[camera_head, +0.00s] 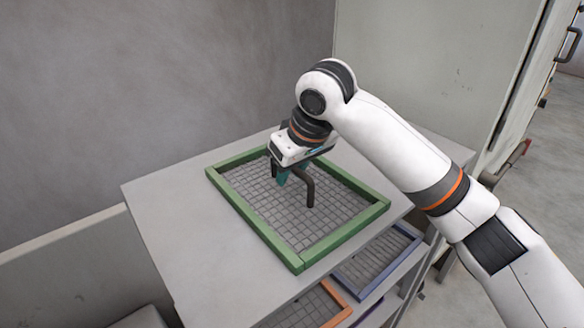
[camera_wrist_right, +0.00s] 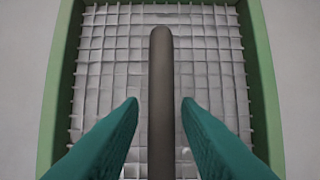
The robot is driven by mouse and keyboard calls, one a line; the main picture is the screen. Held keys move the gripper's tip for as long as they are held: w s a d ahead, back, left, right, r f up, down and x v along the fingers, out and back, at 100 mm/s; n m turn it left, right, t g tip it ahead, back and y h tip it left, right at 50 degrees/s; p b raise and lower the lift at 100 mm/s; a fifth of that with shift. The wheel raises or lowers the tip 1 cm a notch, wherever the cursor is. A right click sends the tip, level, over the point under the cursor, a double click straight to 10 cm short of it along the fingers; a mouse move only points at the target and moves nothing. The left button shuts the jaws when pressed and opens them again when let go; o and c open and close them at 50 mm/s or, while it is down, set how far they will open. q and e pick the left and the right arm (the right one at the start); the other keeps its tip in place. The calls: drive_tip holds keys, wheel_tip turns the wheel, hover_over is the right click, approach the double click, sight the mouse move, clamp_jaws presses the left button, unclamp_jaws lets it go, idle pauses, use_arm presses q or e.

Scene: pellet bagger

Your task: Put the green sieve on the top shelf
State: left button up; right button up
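The green sieve (camera_head: 345,234) lies flat on the grey top shelf (camera_head: 170,205). It has a square green frame, a wire mesh and a dark arched handle (camera_head: 309,190) over its middle. My right gripper (camera_head: 284,179) is at the handle, pointing down, with teal fingers. In the right wrist view the fingers (camera_wrist_right: 160,103) are open on either side of the dark handle (camera_wrist_right: 161,60), with a gap on both sides. The green frame (camera_wrist_right: 55,90) also shows there. My left gripper is not in view.
An orange-framed sieve (camera_head: 338,298) and a blue-framed sieve (camera_head: 386,272) lie on a lower level under the top shelf. A grey wall stands behind, and a pale cabinet (camera_head: 440,70) stands at the back right. The left part of the top shelf is bare.

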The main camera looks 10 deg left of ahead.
drive_tip(key=shift+r, duration=0.15)
drive_tip(key=b+v, duration=0.3)
drive_tip(key=v, duration=0.9)
